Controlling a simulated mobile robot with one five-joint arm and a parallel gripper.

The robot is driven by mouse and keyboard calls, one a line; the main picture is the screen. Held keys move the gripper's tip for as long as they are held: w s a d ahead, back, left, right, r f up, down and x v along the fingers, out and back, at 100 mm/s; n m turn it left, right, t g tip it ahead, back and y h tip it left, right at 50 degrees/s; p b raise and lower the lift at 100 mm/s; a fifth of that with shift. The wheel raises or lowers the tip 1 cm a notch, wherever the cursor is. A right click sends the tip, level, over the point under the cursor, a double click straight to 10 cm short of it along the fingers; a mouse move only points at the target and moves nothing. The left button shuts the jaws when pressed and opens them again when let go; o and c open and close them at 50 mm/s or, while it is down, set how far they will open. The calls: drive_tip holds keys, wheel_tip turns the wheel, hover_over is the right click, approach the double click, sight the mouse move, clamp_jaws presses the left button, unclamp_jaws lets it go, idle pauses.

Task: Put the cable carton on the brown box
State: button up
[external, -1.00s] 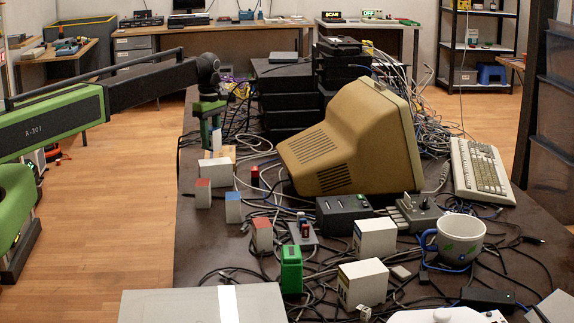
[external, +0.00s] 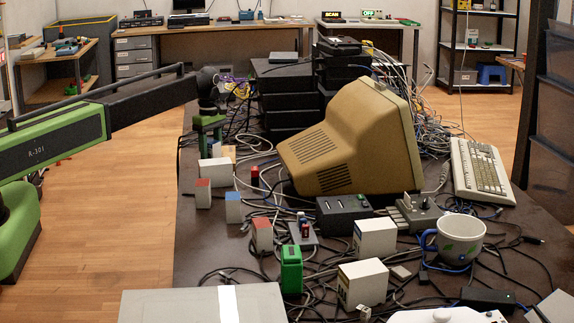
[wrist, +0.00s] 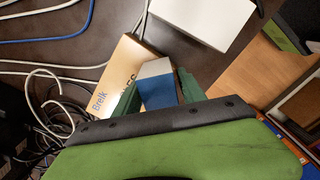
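The cable carton (wrist: 158,86), small with a blue side and a pale top, is between the green fingers of my gripper (wrist: 160,92) in the wrist view. Both fingers lie against its sides. The brown box (wrist: 112,73), printed "Brelk", lies under and beside the carton; the carton covers part of it. Whether the carton touches the box is hard to tell. In the external view my gripper (external: 209,146) is low over the far left of the table, behind a white box. Only a sliver of the brown box (external: 229,152) shows there, and the carton is mostly hidden.
A white box (external: 215,172) stands just in front of the brown box; it also shows in the wrist view (wrist: 205,18). Small red-topped (external: 203,194) and blue-faced (external: 233,207) cartons stand nearer. Loose cables surround them. A beige monitor (external: 350,140) and black stacked devices (external: 285,90) stand right.

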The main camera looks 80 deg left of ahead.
sight(210, 141)
drive_tip(key=shift+o, duration=0.7)
wheel_tip(210, 141, up, 13)
drive_tip(key=p, duration=1.2)
drive_tip(key=shift+f, duration=0.3)
